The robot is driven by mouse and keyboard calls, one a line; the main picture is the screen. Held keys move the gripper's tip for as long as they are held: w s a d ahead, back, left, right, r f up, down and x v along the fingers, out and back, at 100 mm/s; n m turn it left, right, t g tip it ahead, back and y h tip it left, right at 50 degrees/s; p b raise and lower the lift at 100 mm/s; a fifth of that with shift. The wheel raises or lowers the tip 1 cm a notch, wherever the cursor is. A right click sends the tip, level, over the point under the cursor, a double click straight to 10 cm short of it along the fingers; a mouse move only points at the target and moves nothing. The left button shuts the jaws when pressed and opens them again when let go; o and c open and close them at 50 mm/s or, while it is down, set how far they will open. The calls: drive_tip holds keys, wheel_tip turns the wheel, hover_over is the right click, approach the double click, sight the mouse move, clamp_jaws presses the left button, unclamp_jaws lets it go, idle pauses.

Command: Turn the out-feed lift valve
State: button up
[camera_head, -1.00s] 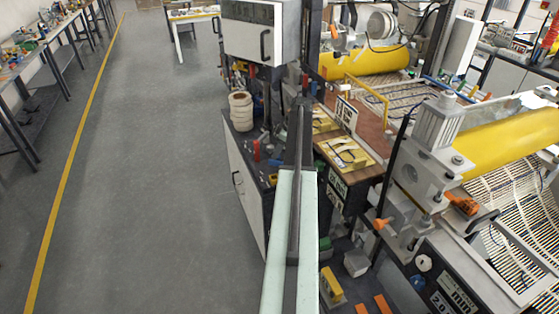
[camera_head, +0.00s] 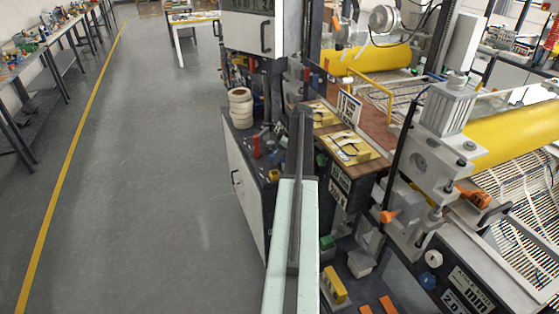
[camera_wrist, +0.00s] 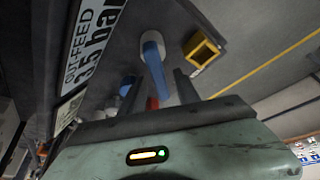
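In the wrist view a blue lever (camera_wrist: 153,62) with a white rounded top stands beside a label reading OUT-FEED (camera_wrist: 92,40) and 35 bar; I take it for the out-feed lift valve. My gripper (camera_wrist: 160,90) is at the lower middle of that view, its two dark fingers apart. The blue lever lies just beyond and between the fingertips; I cannot tell whether they touch it. Nothing is seen gripped. In the head view my gripper cannot be made out, hidden beyond my arm.
In the wrist view a yellow square frame (camera_wrist: 203,50) is right of the lever, and a red part (camera_wrist: 152,103) shows near the fingers. In the head view white rolls (camera_head: 240,106) stand on the cabinet, the laminating machine (camera_head: 445,110) fills the right, and the left floor (camera_head: 150,170) is clear.

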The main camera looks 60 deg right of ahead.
drive_tip(key=shift+c, duration=0.4)
clamp_jaws()
drive_tip(key=shift+a, duration=0.1)
idle(0.8)
